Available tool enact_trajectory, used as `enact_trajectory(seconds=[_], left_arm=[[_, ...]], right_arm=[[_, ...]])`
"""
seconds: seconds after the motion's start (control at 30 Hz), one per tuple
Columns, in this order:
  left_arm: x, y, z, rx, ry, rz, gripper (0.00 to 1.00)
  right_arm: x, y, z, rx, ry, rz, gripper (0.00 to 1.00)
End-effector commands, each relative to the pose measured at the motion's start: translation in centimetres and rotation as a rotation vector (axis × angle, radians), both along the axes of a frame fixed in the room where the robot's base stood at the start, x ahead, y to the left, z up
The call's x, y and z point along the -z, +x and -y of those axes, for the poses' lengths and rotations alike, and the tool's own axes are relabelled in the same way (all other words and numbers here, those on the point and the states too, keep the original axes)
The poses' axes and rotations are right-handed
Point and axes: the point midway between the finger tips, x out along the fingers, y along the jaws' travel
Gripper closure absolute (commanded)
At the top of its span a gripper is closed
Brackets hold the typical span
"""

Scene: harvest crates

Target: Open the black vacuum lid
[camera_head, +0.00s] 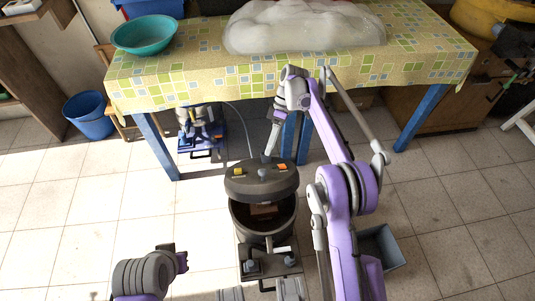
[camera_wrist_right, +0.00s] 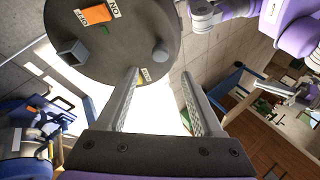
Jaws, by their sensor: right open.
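The black vacuum (camera_head: 262,236) stands on the floor in the middle of the head view. Its round black lid (camera_head: 240,186) is raised and tilted up at the back, and the open drum shows below its front edge, with something brownish inside. The lid carries yellow and orange labels; it also shows large in the right wrist view (camera_wrist_right: 127,55). My right gripper (camera_head: 268,153) reaches down just behind the lid. In the right wrist view the gripper (camera_wrist_right: 159,75) is open and empty, its left fingertip close to the lid's rim; contact is unclear. My left arm shows at the bottom left, its gripper (camera_head: 178,258) only partly seen.
A table (camera_head: 290,75) with a patterned cloth stands behind the vacuum, bearing a teal bowl (camera_head: 144,35) and a foamy heap (camera_head: 300,27). A blue bucket (camera_head: 88,116) is at left. A grey bin (camera_head: 377,247) stands right of the vacuum. The tiled floor at left is mostly clear.

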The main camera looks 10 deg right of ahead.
Motion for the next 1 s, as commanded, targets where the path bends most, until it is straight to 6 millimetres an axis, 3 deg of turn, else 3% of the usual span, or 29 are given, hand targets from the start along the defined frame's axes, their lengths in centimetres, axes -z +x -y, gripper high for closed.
enact_trajectory(seconds=[0.37, 0.57, 0.73, 1.0], left_arm=[[-0.1, 0.0, 0.0, 0.000, 0.000, 0.000, 1.00], [-0.1, 0.0, 0.0, 0.000, 0.000, 0.001, 1.00], [-0.1, 0.0, 0.0, 0.000, 0.000, 0.001, 1.00], [-0.1, 0.0, 0.0, 0.000, 0.000, 0.000, 1.00]], right_arm=[[-0.6, 0.3, 0.3, 0.000, 0.000, 0.000, 0.32], [-1.5, -0.1, 0.4, 0.031, -0.026, 0.011, 0.66], [-4.5, -2.0, 1.1, 0.161, -0.121, 0.059, 0.97], [-8.6, -8.1, 2.8, 0.438, -0.281, 0.171, 1.00]])
